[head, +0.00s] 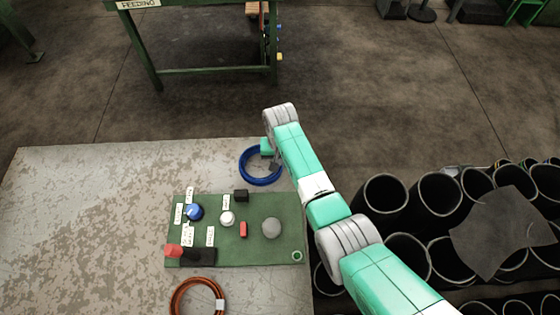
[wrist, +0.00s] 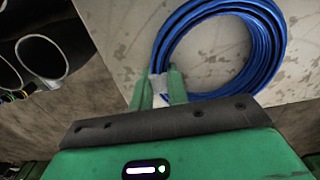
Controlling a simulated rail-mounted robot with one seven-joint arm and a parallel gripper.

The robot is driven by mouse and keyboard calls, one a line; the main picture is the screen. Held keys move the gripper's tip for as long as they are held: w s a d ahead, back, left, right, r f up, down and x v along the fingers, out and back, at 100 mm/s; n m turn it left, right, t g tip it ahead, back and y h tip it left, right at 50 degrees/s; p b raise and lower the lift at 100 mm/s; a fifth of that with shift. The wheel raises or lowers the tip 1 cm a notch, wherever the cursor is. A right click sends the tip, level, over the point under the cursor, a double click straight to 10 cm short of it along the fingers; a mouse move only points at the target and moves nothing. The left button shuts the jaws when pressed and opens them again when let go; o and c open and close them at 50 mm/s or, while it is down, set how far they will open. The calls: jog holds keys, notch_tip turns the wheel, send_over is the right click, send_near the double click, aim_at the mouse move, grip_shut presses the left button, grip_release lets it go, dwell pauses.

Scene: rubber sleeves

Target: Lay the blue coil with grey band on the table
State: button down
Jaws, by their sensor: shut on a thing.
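The blue coil (head: 245,176) is over the far right corner of the table (head: 90,185). In the wrist view the blue coil (wrist: 272,75) fills the upper right, and its pale grey band (wrist: 158,84) sits between my two green fingers. My gripper (head: 273,160) is shut on the coil at the band; the fingers also show in the wrist view (wrist: 160,90). The coil looks roughly flat over the tabletop. I cannot tell whether it touches the table or hangs just above it.
An orange coil (head: 174,300) lies at the front. Black tubes (head: 385,194) stand right of the table. The table's left part is bare.

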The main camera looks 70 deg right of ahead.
jog(key=shift+f, duration=0.15)
jog(key=c, duration=1.4)
grip_release()
jog(key=shift+o, duration=0.2)
notch_tip(320, 180, up, 12)
jog(key=p, duration=0.3)
